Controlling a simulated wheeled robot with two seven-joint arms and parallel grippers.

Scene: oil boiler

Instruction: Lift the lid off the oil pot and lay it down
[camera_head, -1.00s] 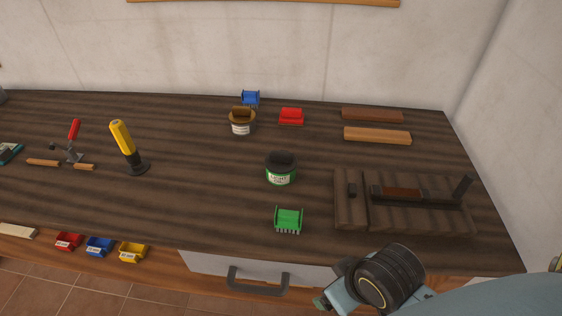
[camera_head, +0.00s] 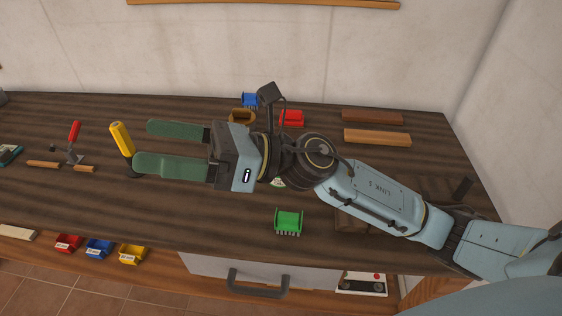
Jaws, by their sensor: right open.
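My right gripper (camera_head: 142,145) is open and empty, its two green fingers pointing left above the middle-left of the workbench, near the yellow-handled tool (camera_head: 121,140). My right wrist covers most of two small pots. Only the brown top of one pot (camera_head: 242,114) shows above the gripper body, and a sliver of the label of the green tin (camera_head: 278,184) shows below the wrist. I cannot tell which of them is the oil pot, and no separate lid is clearly visible. My left gripper is not in view.
My forearm hides most of the wooden rack at right. The bench's left front is clear.

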